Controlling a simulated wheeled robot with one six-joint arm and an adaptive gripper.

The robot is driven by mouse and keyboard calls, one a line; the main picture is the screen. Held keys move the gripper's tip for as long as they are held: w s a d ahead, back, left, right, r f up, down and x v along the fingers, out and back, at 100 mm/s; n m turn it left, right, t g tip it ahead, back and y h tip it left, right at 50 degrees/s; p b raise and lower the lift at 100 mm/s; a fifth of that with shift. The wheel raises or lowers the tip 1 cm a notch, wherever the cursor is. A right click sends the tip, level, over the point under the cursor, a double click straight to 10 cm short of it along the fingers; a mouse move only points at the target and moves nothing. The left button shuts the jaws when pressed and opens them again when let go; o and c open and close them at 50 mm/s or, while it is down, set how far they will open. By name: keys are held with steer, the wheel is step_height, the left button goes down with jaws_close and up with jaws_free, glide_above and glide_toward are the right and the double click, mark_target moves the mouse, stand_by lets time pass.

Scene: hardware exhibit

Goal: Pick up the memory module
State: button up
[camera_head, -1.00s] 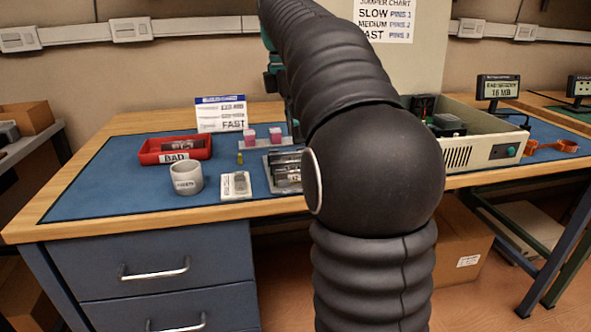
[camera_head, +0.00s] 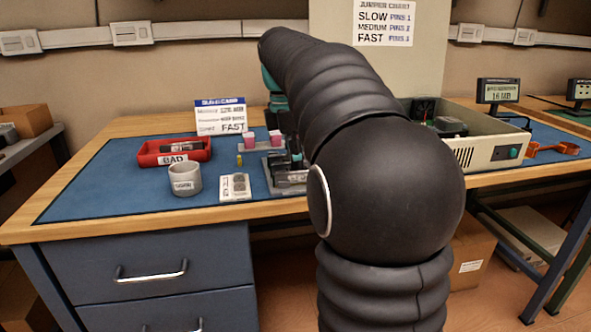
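Dark module-like pieces lie in a grey metal tray (camera_head: 287,190) on the blue mat; which one is the memory module I cannot tell. Another dark strip (camera_head: 182,147) lies in the red tray labelled BAD (camera_head: 150,158). My gripper (camera_head: 291,160) is low over the grey tray, to the left of my large black arm. It is small and dark, and partly hidden by the arm. I cannot see its fingertips clearly, nor whether it touches or holds anything.
A white cup (camera_head: 185,179) and a pale card with grey pieces (camera_head: 236,187) stand left of the grey tray. Pink blocks (camera_head: 249,140) are behind. An open beige computer case (camera_head: 485,150) is at the right. The mat's left front is clear.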

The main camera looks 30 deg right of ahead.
jaws_close()
steer(key=shift+r, duration=0.1)
